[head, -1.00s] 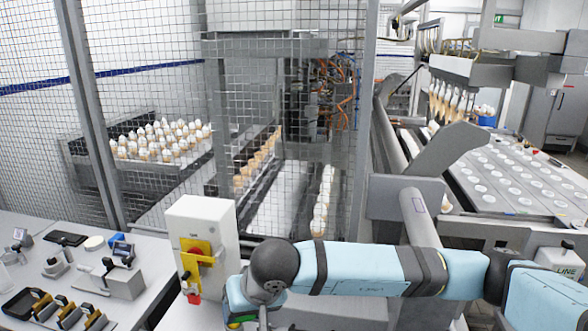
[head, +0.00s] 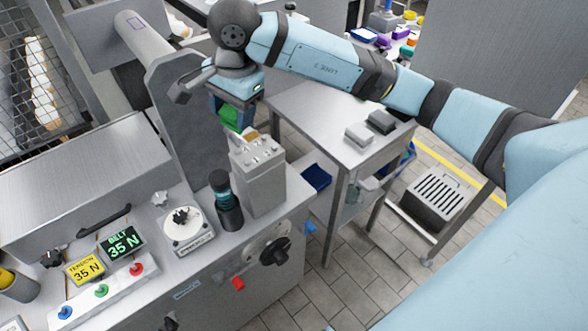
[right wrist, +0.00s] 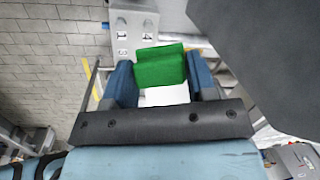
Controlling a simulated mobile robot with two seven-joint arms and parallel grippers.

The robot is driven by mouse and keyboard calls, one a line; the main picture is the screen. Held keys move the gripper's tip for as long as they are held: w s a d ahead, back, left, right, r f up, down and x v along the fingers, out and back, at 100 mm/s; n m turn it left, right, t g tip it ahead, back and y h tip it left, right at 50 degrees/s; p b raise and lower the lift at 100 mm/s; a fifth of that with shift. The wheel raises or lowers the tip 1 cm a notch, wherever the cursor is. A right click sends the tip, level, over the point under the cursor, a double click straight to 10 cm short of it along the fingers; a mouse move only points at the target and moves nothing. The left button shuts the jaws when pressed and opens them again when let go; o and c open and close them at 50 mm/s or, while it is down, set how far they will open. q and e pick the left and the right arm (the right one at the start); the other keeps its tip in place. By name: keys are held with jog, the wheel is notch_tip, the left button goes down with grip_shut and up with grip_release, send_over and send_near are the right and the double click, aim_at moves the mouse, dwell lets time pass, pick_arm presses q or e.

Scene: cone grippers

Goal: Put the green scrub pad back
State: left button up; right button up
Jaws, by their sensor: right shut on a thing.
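The green scrub pad (head: 231,116) is between the fingers of my right gripper (head: 236,108), which is shut on it. In the head view the pad hangs below the gripper, partly hidden by its fingers. In the right wrist view the pad (right wrist: 160,66) shows bright green between the two blue fingers of the gripper (right wrist: 161,82). The pad is in the air, close to the top of a grey metal box (head: 262,170) with small fittings on top. I cannot tell whether it touches the box. My left gripper is not in view.
A dark bottle (head: 226,205) and a round dial unit (head: 187,226) stand beside the box on the machine's counter. Force displays (head: 122,243) are at the left. A side table (head: 310,115) with two grey blocks stands behind. A grey upright plate (head: 190,125) is close left of the gripper.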

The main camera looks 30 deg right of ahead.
jog(key=s+d+f+m+t+y+b, duration=0.25)
jog(key=d+f+m+b, duration=0.35)
jog(key=d+m+b, duration=0.45)
jog(key=m+b, duration=0.2)
jog(key=m, duration=0.1)
send_over(293, 186)
jog(key=s+d, duration=0.1)
jog(key=shift+n+y, duration=0.25)
jog(key=f, duration=1.5)
jog(key=shift+s+d+f, duration=0.1)
jog(key=shift+d, duration=0.1)
notch_tip(293, 186, down, 4)
jog(key=shift+r+b, duration=0.2)
jog(key=shift+b, duration=0.3)
jog(key=shift+f, duration=0.45)
jog(key=o, duration=0.6)
jog(key=shift+o, duration=0.5)
jog(key=shift+s+d+r, duration=0.1)
jog(key=shift+d+r, duration=0.05)
jog(key=shift+r, duration=0.3)
pick_arm(q)
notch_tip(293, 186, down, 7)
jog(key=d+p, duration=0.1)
jog(key=p, duration=0.1)
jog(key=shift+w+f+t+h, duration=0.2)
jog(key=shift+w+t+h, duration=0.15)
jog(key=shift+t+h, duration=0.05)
pick_arm(e)
jog(key=v, duration=1.1)
